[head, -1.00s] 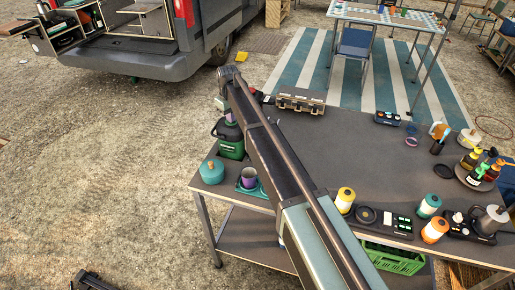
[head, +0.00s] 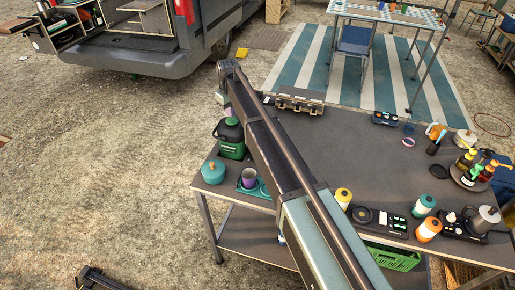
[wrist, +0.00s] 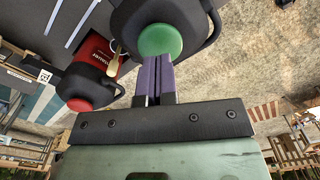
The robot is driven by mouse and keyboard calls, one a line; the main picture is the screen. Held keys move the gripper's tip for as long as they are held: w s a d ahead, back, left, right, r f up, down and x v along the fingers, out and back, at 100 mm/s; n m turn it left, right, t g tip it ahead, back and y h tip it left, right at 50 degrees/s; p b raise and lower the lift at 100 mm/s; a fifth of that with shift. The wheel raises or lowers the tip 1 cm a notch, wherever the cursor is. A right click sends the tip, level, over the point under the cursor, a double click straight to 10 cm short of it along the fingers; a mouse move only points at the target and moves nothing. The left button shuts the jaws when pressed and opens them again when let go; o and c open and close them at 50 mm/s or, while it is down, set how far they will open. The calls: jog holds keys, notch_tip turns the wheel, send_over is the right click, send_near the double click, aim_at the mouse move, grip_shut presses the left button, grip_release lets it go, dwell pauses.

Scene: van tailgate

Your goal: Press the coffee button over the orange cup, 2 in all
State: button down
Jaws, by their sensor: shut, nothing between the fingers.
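My gripper (wrist: 154,64) has purple fingers, shut and empty, with the tips close to a round green button (wrist: 161,40) in the wrist view. I cannot tell if they touch. The button sits on the dark lid of a dispenser with a black handle. A green dispenser with a dark top (head: 230,140) stands at the table's left end, below my arm in the head view. A red dispenser with a red button (wrist: 80,104) stands beside it in the wrist view. In the head view my arm hides it. I cannot make out an orange cup.
A purple cup (head: 249,177) and a teal pot (head: 213,172) stand at the table's near left edge. A dark case (head: 300,99) lies at the back edge. Canisters, bottles and a kettle (head: 487,219) crowd the right. The table's middle is mostly clear.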

jog(key=shift+f, duration=0.1)
jog(key=shift+f+b, duration=1.9)
jog(key=shift+b, duration=0.1)
jog(key=shift+r, duration=0.1)
jog(key=shift+r+p, duration=1.9)
jog(key=shift+p, duration=0.1)
notch_tip(320, 180, up, 6)
jog(key=p, duration=0.6)
